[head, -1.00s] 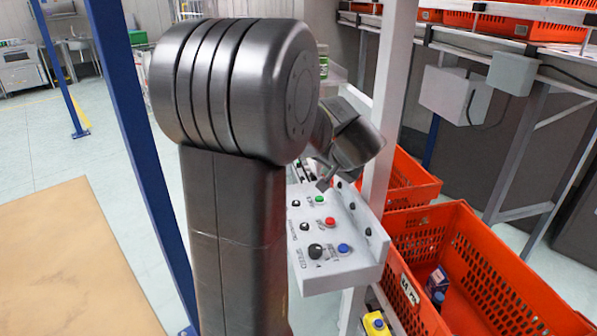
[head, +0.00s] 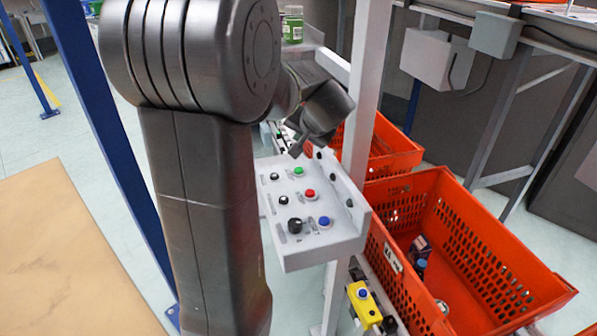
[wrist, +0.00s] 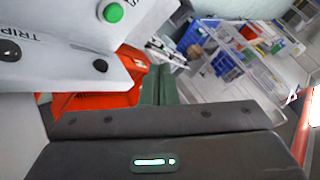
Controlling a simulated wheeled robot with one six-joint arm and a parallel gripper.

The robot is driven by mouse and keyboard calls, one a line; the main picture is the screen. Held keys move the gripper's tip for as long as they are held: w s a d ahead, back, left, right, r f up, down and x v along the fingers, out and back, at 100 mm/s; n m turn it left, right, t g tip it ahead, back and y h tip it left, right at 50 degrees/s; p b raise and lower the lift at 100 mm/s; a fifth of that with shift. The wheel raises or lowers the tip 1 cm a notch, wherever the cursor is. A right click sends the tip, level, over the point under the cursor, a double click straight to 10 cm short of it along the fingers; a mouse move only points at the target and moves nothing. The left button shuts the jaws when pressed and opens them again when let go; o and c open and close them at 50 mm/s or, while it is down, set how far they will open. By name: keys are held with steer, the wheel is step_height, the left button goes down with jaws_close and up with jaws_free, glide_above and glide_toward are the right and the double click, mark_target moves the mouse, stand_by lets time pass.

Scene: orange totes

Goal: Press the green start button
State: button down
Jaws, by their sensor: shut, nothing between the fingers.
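The green button (head: 298,171) is on the white control panel (head: 320,247), at the far end of the row that also has a red and a blue button. It also shows in the wrist view (wrist: 113,12), at the upper left near the panel's edge. My gripper (head: 296,151) is just beyond and above the green button in the head view, with a visible gap between them. Its narrow shut fingers (wrist: 160,72) show in the wrist view, below and right of the button, with nothing between them. My arm hides part of the panel's left side.
A white post (head: 361,100) stands right behind the panel. Orange totes (head: 465,205) stand to the right. A yellow box with a blue button (head: 362,301) is below the panel. A blue post (head: 110,130) is on the left. A green-labelled jar (head: 293,25) stands behind my arm.

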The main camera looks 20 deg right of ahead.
steer(key=b, duration=0.4)
glide_above(300, 172)
step_height(300, 172, down, 6)
steer(key=shift+f, duration=0.15)
steer(key=shift+f+b, duration=0.55)
steer(key=shift+b, duration=0.1)
stand_by(1.1)
steer(key=shift+f+b, duration=0.4)
steer(key=shift+b, duration=0.15)
steer(key=shift+f+b, duration=0.5)
steer(key=shift+b, duration=0.05)
stand_by(0.5)
stand_by(0.3)
steer(key=shift+r+p, duration=0.55)
steer(key=shift+r, duration=0.35)
